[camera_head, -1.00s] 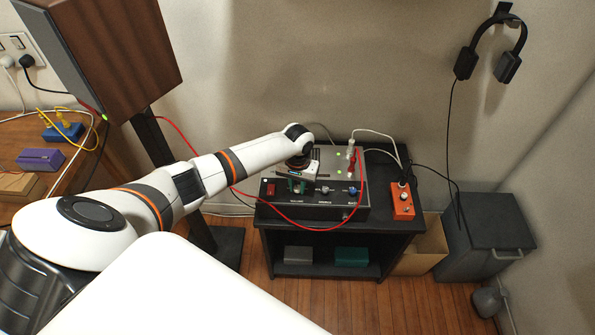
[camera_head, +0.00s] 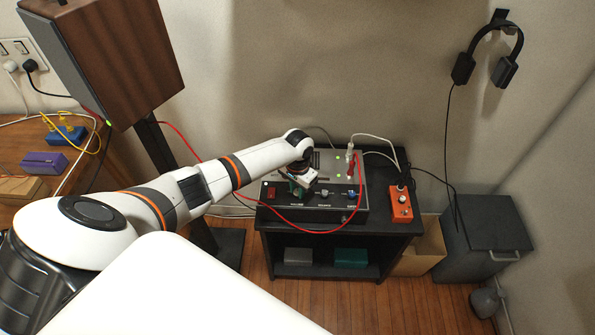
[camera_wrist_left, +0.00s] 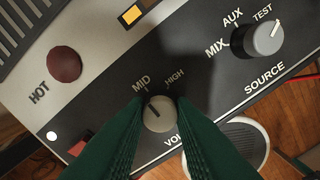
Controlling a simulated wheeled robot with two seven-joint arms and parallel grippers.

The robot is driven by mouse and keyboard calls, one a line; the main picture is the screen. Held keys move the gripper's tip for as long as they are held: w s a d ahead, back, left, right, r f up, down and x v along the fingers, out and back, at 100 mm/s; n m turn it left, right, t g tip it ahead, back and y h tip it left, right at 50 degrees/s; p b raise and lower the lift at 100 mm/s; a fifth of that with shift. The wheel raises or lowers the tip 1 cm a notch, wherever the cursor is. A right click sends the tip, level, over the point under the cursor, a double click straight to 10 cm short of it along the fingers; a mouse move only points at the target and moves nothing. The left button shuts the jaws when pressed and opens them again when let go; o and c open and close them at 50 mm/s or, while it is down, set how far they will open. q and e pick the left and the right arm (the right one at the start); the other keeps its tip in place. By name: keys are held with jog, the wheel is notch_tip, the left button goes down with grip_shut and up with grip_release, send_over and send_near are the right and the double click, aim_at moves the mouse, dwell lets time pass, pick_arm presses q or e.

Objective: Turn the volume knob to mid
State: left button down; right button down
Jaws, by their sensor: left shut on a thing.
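The amplifier (camera_head: 268,176) stands on a black shelf unit, its dark front panel carrying several controls. The volume knob (camera_wrist_left: 158,116) is round and pale grey with a dark pointer line, seen in the left wrist view. Its pointer leans to the upper left, roughly toward the MID mark (camera_wrist_left: 141,83); HIGH is printed to the right. My left gripper (camera_head: 298,190) reaches down to the panel. Its green fingers (camera_wrist_left: 160,106) are shut on the volume knob, one on each side. In the head view the gripper hides the knob. My right gripper is not in view.
The source knob (camera_wrist_left: 265,38) sits right beside the volume knob. A red cable (camera_head: 300,229) loops across the amplifier's front. An orange box (camera_head: 401,204) stands to the right, and a tall speaker (camera_head: 120,60) to the left.

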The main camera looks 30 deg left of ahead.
pick_arm(q)
jog(key=c, duration=1.2)
grip_release()
notch_tip(320, 180, up, 12)
jog(key=shift+p, duration=0.35)
